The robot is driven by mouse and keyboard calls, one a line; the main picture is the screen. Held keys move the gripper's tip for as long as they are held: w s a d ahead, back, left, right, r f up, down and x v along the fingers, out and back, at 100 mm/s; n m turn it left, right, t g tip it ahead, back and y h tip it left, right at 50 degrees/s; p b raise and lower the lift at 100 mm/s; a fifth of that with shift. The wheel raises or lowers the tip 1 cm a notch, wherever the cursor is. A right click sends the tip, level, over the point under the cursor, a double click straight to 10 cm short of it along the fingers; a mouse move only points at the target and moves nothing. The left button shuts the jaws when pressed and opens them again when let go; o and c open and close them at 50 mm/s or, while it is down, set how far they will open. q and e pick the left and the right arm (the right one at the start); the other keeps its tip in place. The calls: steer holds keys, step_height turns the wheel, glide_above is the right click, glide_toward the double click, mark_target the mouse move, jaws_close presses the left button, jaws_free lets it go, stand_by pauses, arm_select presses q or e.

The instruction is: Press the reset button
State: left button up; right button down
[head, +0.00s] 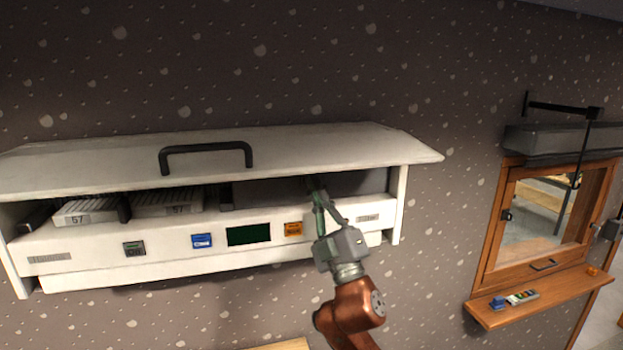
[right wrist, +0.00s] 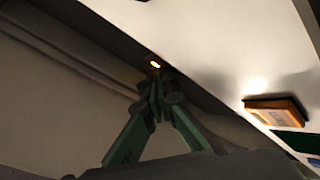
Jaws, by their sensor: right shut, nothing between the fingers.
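A white wall console (head: 150,262) with a raised lid (head: 300,145) carries an orange button (head: 293,229), a blue button (head: 201,241) and a dark button (head: 134,248); their labels are too small to read. The orange button also shows in the right wrist view (right wrist: 278,110). My right gripper (head: 315,187) is shut and empty, with its fingers reaching into the opening under the lid, right of the orange button. In the right wrist view its closed tips (right wrist: 158,84) are close to a small glowing orange light (right wrist: 154,64); I cannot tell whether they touch it. My left gripper is out of view.
A dark green screen (head: 249,234) sits between the blue and orange buttons. A black handle (head: 206,155) is on the lid. Fader banks (head: 168,204) lie inside at left. A wooden window frame (head: 494,235) with a ledge (head: 540,297) stands at right.

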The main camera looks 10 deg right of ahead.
steer(key=shift+s, duration=0.7)
steer(key=shift+p, duration=0.3)
steer(key=s+p, duration=0.1)
steer(key=s, duration=0.4)
steer(key=shift+d+p, duration=0.1)
steer(key=shift+p, duration=0.25)
steer(key=shift+f, duration=0.1)
